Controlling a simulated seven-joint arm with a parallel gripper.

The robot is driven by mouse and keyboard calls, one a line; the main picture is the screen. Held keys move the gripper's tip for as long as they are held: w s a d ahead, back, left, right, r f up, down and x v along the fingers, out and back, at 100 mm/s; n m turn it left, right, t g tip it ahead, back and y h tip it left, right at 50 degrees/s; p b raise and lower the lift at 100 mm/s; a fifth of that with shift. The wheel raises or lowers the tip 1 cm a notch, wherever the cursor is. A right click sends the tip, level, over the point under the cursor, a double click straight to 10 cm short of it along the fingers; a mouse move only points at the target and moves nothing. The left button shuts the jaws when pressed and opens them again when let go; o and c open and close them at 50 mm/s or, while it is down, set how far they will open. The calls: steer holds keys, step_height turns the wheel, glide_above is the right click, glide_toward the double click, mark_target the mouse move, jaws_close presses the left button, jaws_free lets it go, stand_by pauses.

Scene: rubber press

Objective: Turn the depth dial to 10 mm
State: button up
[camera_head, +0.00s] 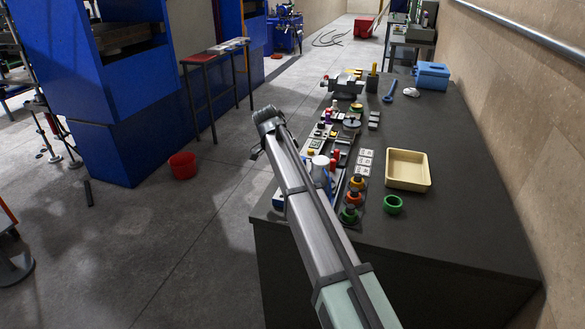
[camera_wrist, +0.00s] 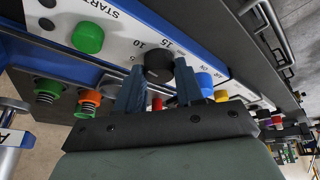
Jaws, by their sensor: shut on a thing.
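The depth dial (camera_wrist: 158,64) is a black round knob on a pale panel in the wrist view. The marks 5, 10 and 15 mm are printed around its far side. My gripper (camera_wrist: 160,78) has its two blue-grey fingers on either side of the knob and is shut on it. The dial's pointer is not clear, so I cannot tell its setting. In the head view my arm crosses the panel area, and I cannot make out the dial or the fingers there.
A green START button (camera_wrist: 88,38) lies left of the dial, and a blue button (camera_wrist: 205,82) lies close to its right. In the head view, a cream tray (camera_head: 408,170) and a green ring (camera_head: 393,204) stand on the dark bench (camera_head: 470,170). The bench's right side is mostly clear.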

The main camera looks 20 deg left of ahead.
steer(key=shift+m, duration=0.6)
steer(key=o, duration=1)
steer(key=shift+o, duration=0.2)
steer(key=v, duration=1.3)
steer(key=shift+a+r, duration=0.25)
steer(key=shift+r, duration=0.1)
steer(key=shift+w, duration=0.1)
